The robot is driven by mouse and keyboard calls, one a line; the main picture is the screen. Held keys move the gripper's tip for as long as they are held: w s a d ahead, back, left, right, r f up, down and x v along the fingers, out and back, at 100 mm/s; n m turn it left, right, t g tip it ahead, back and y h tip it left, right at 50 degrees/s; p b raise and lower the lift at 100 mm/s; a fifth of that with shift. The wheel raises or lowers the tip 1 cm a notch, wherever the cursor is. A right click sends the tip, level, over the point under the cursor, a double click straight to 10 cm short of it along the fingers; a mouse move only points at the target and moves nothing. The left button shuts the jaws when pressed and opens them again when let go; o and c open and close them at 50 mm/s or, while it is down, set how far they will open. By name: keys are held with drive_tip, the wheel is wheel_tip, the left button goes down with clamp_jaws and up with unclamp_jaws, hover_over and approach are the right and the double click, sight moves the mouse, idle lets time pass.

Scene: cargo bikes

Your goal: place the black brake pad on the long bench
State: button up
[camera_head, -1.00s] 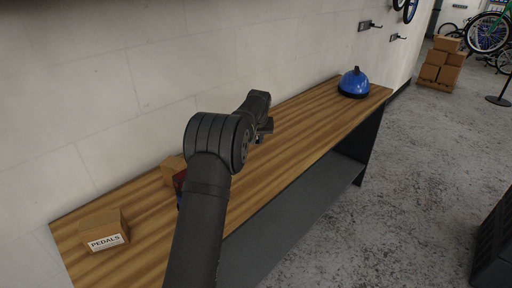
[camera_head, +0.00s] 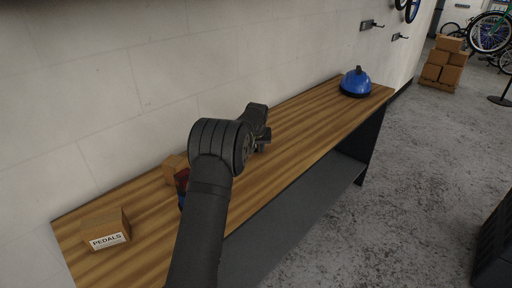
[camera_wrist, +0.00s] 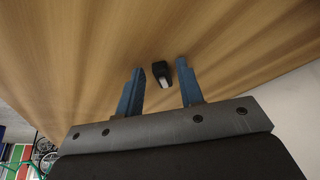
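The black brake pad (camera_wrist: 161,73), a small dark block with a pale end, appears against the wooden top of the long bench (camera_wrist: 80,50) in the wrist view. It sits between the tips of my gripper's two blue fingers (camera_wrist: 160,75), with a visible gap on each side. My gripper is open; it seems close to the bench top. In the head view my gripper (camera_head: 262,146) is small and dark over the middle of the long bench (camera_head: 300,125), and I cannot make out the brake pad there.
A cardboard box labelled PEDALS (camera_head: 106,231) stands at the bench's near left end. A blue dome-shaped object (camera_head: 355,82) stands at the far end. Bench top between is clear.

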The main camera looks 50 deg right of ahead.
sight(256, 146)
drive_tip(key=shift+s+r, duration=0.1)
drive_tip(key=shift+r, duration=0.45)
drive_tip(key=v, duration=1.1)
drive_tip(key=shift+a, duration=0.15)
drive_tip(key=x, duration=1.2)
drive_tip(key=shift+f, duration=0.15)
wheel_tip(256, 146, up, 3)
drive_tip(key=shift+f, duration=0.1)
drive_tip(key=shift+r, duration=0.8)
